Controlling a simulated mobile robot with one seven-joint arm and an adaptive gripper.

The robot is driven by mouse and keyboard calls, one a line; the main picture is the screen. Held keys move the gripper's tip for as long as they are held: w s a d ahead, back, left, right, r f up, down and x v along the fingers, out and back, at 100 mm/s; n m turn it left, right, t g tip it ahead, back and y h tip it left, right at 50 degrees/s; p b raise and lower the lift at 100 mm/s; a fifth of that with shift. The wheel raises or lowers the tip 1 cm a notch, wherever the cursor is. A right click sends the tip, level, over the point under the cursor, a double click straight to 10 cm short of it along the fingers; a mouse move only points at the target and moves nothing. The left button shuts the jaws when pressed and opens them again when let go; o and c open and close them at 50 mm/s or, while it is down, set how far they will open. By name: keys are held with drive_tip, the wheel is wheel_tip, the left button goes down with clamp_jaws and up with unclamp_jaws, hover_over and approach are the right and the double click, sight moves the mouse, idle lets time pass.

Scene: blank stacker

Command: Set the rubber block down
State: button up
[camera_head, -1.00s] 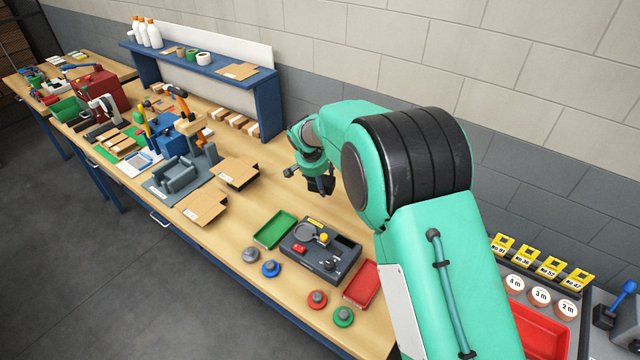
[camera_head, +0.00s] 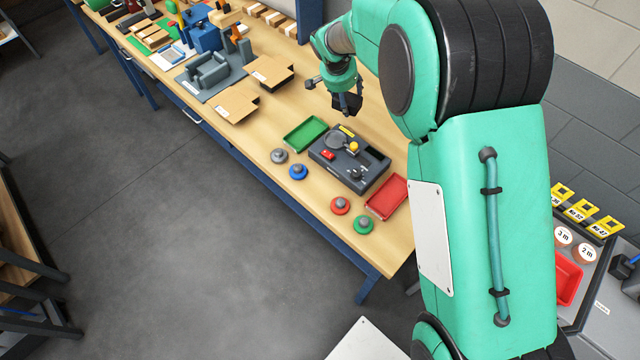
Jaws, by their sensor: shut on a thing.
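My gripper (camera_head: 349,97) hangs from the green arm, above the back part of the wooden bench. It is shut on a small black block (camera_head: 346,104), which I take to be the rubber block. The block appears just behind the grey device, to the right of the green tray. My fingers are small and dark here, so the exact grip is hard to see. I cannot tell how far the block is above the bench top.
The bench (camera_head: 290,185) holds a green tray (camera_head: 305,133), a grey device (camera_head: 348,160), a red tray (camera_head: 387,196) and several coloured round knobs along the front. Cardboard pieces (camera_head: 232,104) and a grey fixture (camera_head: 209,74) stand left. Bare wood lies between cardboard and green tray.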

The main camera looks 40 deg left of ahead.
drive_tip(key=shift+m+h, duration=0.3)
drive_tip(key=shift+m, duration=0.3)
drive_tip(key=s+d+b, duration=0.1)
drive_tip(key=s, duration=0.3)
drive_tip(key=s+d+b, duration=0.1)
drive_tip(key=s, duration=0.3)
drive_tip(key=s+d+b, duration=0.1)
drive_tip(key=s, duration=0.4)
drive_tip(key=shift+s+d+f, duration=0.1)
drive_tip(key=shift+d+f, duration=0.15)
drive_tip(key=s+d+b, duration=0.1)
drive_tip(key=s+d, duration=0.2)
drive_tip(key=s, duration=0.3)
drive_tip(key=s+d+f+m+b, duration=0.1)
drive_tip(key=s+d+b, duration=0.1)
drive_tip(key=s+d, duration=0.2)
drive_tip(key=shift+s+m+h, duration=0.3)
drive_tip(key=shift+s, duration=0.6)
drive_tip(key=shift+f, duration=0.15)
drive_tip(key=shift+f+b, duration=0.5)
drive_tip(key=shift+f, duration=1.4)
drive_tip(key=shift+f+b, duration=0.5)
drive_tip(key=shift+f, duration=1.5)
drive_tip(key=shift+f, duration=0.15)
